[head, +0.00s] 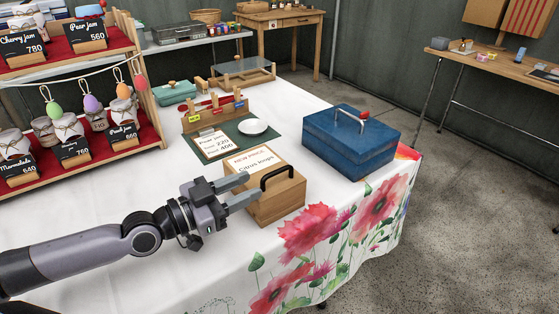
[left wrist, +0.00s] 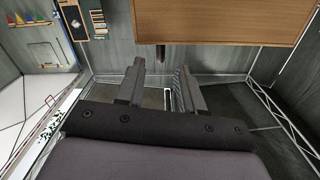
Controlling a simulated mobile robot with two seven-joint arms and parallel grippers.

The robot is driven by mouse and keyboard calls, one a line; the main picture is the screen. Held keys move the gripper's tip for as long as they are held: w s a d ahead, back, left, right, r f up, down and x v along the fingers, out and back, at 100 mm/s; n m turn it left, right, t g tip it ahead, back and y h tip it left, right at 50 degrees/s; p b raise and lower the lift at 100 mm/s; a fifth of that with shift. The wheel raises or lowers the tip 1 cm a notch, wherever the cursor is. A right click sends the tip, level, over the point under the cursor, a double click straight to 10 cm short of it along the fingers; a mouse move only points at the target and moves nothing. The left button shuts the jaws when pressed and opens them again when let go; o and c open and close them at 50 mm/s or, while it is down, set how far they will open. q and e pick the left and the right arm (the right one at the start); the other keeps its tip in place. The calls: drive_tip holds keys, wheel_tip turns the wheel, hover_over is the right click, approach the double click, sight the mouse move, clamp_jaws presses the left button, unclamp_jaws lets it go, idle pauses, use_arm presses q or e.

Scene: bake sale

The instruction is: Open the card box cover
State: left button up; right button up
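The card box (head: 281,203) is a light wooden box with a black handle (head: 278,174) on its front and a paper card (head: 252,161) on its top. It stands near the table's front edge, and its cover looks shut. My left gripper (head: 252,186) is at the box's left side in the head view, its fingers apart, with nothing visibly held. In the left wrist view the two fingers (left wrist: 159,75) are spread. A wooden panel (left wrist: 225,20) lies beyond them, with a dark stub (left wrist: 160,54) below it between the tips. I cannot tell whether the fingers touch the box. My right gripper is not in view.
A blue metal box (head: 350,140) stands behind and right of the card box. A green mat with a white plate (head: 253,127) and a wooden sign holder (head: 213,115) lies behind. A jam rack (head: 70,150) is at left. White cloth (head: 95,215) is clear at front left.

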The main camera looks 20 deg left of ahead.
sight(273, 174)
use_arm(q)
drive_tip(key=shift+p+x, duration=0.45)
drive_tip(key=shift+x, duration=3.2)
clamp_jaws()
